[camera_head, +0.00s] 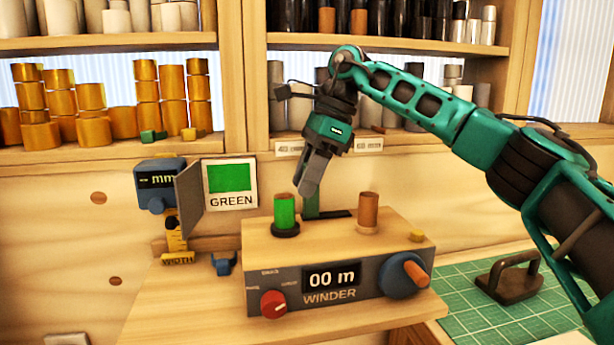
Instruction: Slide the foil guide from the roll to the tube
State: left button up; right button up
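A green foil roll (285,211) stands upright on a dark spindle at the left of the winder (342,239). A brown tube (368,210) stands upright on the winder to the right. Between them a small teal upright piece, which looks like the foil guide (312,207), stands at the left end of a dark slot (337,214), close to the roll. My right gripper (306,188) points down with its fingertips at the top of the guide. Its fingers overlap in this view, so I cannot tell whether they grip it. My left gripper is not in view.
The winder front has a red knob (273,304), a "00 m" display (332,278) and a blue crank with an orange handle (405,274). A "GREEN" sign (231,184) and blue width gauge (158,186) stand left. A dark handled block (509,277) sits on the green mat (462,317).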

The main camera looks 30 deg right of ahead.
grip_shut()
dwell(0.3)
jog(key=shift+s+d+r+p, duration=0.1)
jog(key=shift+d+r+p, duration=0.05)
jog(key=shift+d+p, duration=0.3)
jog(key=d+p, duration=0.1)
jog(key=d, duration=0.1)
jog(key=s+d+p, duration=0.1)
jog(key=d, duration=0.1)
jog(key=shift+d, duration=0.15)
